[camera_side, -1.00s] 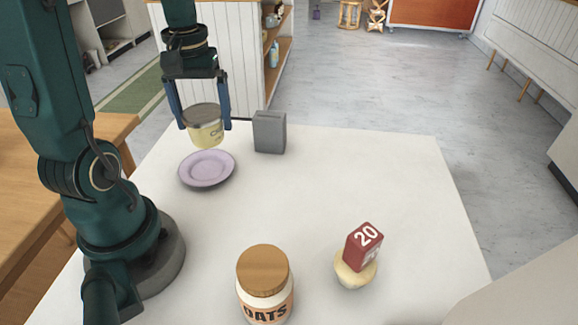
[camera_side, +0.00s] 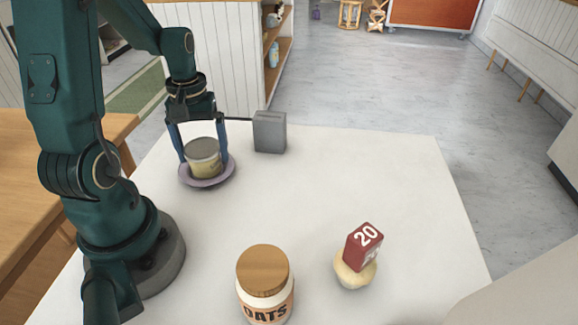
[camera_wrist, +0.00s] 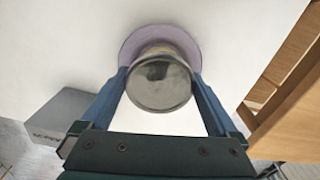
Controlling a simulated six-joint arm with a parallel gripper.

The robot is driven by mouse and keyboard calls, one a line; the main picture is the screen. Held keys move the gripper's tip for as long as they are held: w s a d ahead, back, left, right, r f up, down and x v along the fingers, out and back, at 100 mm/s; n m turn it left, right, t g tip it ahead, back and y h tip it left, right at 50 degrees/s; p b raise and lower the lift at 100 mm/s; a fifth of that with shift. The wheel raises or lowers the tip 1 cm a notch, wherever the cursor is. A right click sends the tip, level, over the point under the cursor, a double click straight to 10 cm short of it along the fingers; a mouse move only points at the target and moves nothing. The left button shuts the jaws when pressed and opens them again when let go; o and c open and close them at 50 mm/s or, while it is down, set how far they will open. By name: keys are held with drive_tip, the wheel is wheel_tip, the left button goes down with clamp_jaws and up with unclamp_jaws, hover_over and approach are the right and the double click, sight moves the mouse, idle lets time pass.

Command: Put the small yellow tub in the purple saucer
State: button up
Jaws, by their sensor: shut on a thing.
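The small yellow tub (camera_side: 204,165) has a grey lid and is upright over the purple saucer (camera_side: 218,180). Its base looks down at the saucer's middle; I cannot tell whether it touches. My gripper (camera_side: 203,158) points down with its blue fingers on either side of the tub, shut on it. In the wrist view the tub's grey lid (camera_wrist: 158,84) sits between the fingers and hides most of its yellow side. The saucer's rim (camera_wrist: 187,42) shows around the far side of the tub there.
A grey box (camera_side: 269,132) stands just right of the saucer, close to my gripper. An oats jar (camera_side: 265,283) with a wooden lid stands at the front. A red block marked 20 (camera_side: 363,246) sits on a muffin (camera_side: 355,272).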

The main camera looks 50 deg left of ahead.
sight(201, 147)
drive_tip(key=shift+f, duration=0.15)
drive_tip(key=o, duration=1.3)
drive_tip(key=shift+c, duration=0.2)
wheel_tip(201, 147, up, 12)
drive_tip(key=f, duration=0.1)
drive_tip(key=s+d+r+m+t, duration=0.1)
drive_tip(key=d+m+t, duration=0.1)
drive_tip(key=d+m, duration=0.3)
drive_tip(key=s+d+r+m+t, duration=0.1)
drive_tip(key=d+m+t, duration=0.2)
drive_tip(key=d, duration=0.8)
drive_tip(key=m, duration=0.2)
drive_tip(key=shift+s+d+m+t, duration=0.3)
drive_tip(key=shift+d+m, duration=0.1)
